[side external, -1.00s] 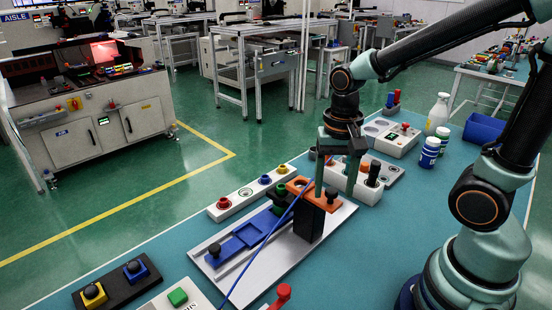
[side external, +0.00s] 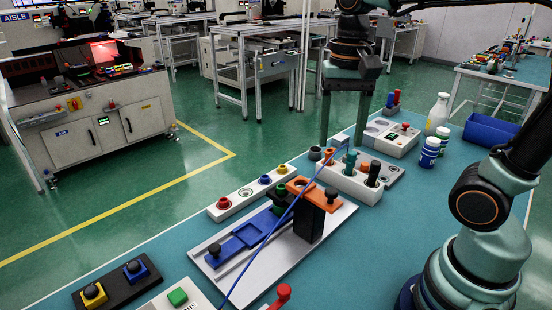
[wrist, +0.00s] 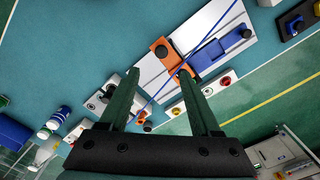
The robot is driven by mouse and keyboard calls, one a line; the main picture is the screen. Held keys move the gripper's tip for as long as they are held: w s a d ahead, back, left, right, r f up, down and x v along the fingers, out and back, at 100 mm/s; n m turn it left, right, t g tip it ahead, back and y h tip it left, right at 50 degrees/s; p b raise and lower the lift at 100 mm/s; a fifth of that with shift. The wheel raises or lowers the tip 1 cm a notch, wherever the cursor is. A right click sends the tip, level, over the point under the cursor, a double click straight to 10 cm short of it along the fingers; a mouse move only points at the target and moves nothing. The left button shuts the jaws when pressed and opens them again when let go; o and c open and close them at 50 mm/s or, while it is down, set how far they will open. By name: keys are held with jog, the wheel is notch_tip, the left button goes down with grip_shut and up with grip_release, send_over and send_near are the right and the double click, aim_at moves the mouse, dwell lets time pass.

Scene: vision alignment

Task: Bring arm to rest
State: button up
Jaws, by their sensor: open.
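My gripper (side external: 345,122) is open and empty in the side external view, raised above the far edge of the teal table (side external: 170,245). Its two dark green fingers point down, clear of the fixtures below. The white fixture plate (side external: 335,222) carries an orange bracket (side external: 300,187) on a black block and a blue slide (side external: 243,238). A thin blue cable (side external: 262,255) runs across the plate.
A white block (side external: 350,182) with several knobs stands behind the plate. White and blue bottles (side external: 430,152), a white bottle (side external: 438,112) and a blue bin (side external: 490,130) stand at the right. A button strip (side external: 250,195) lies along the left edge. Open space surrounds my raised gripper.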

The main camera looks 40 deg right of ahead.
dwell(0.4)
jog(key=f+n+t, duration=0.1)
jog(key=n+t, duration=0.1)
jog(key=n, duration=0.1)
jog(key=n+t, duration=0.1)
jog(key=n, duration=0.2)
jog(key=w+f+n+t, duration=0.1)
jog(key=n+t, duration=0.1)
jog(key=n, duration=0.1)
jog(key=shift+f+t, duration=0.3)
